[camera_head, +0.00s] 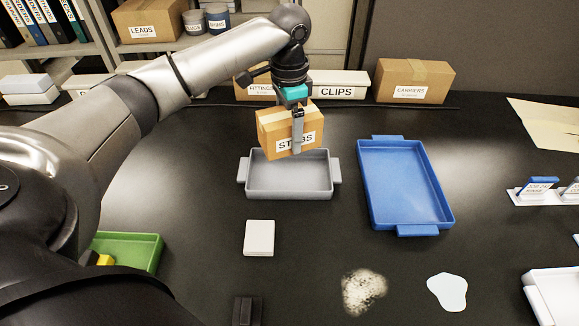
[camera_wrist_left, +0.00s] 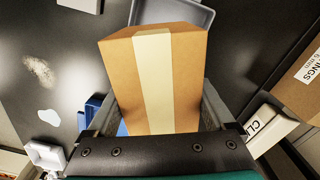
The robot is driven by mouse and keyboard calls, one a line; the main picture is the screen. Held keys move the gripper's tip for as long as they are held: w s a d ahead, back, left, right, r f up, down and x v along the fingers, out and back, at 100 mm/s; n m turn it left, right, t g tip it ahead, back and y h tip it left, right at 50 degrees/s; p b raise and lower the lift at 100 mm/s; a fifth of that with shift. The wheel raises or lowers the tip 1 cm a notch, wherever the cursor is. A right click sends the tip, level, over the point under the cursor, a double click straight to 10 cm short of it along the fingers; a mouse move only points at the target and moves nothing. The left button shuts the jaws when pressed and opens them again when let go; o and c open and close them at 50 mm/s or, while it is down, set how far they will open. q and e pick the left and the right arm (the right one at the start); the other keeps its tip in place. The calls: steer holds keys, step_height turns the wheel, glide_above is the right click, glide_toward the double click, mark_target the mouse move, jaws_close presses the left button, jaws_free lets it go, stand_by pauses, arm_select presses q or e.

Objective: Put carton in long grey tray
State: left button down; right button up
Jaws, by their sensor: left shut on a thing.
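The carton (camera_head: 275,130), a brown box with a tape strip and a partly covered label, is held in my left gripper (camera_head: 297,150). The gripper is shut on it, with one finger across the labelled face. In the left wrist view the carton (camera_wrist_left: 158,80) fills the middle between both fingers. In the head view it is over the back part of the long grey tray (camera_head: 285,186) and hides some of its back rim. The grey tray (camera_wrist_left: 180,12) also shows beyond the carton in the left wrist view. The tray looks empty where visible. My right gripper is not in view.
A blue tray (camera_head: 405,190) lies right of the grey one. A white block (camera_head: 259,238) lies in front. Cartons marked CARRIERS (camera_head: 414,82) and CLIPS (camera_head: 341,85) stand behind. A green tray (camera_head: 130,248) is at left. A powdery patch (camera_head: 363,291) and pale puddle (camera_head: 448,291) mark the front.

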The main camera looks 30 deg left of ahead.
arm_select(q)
step_height(320, 180, down, 5)
steer(key=shift+f+b, duration=0.15)
steer(key=shift+b, duration=0.15)
step_height(320, 180, down, 6)
steer(key=shift+r+b, duration=0.15)
steer(key=shift+b, duration=0.25)
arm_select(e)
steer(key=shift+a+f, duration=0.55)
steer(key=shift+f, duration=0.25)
arm_select(q)
jaws_free()
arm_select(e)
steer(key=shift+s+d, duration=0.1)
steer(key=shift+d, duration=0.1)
arm_select(q)
steer(key=shift+r, duration=0.15)
step_height(320, 180, up, 12)
steer(key=shift+f+p, duration=0.1)
steer(key=shift+p, duration=0.75)
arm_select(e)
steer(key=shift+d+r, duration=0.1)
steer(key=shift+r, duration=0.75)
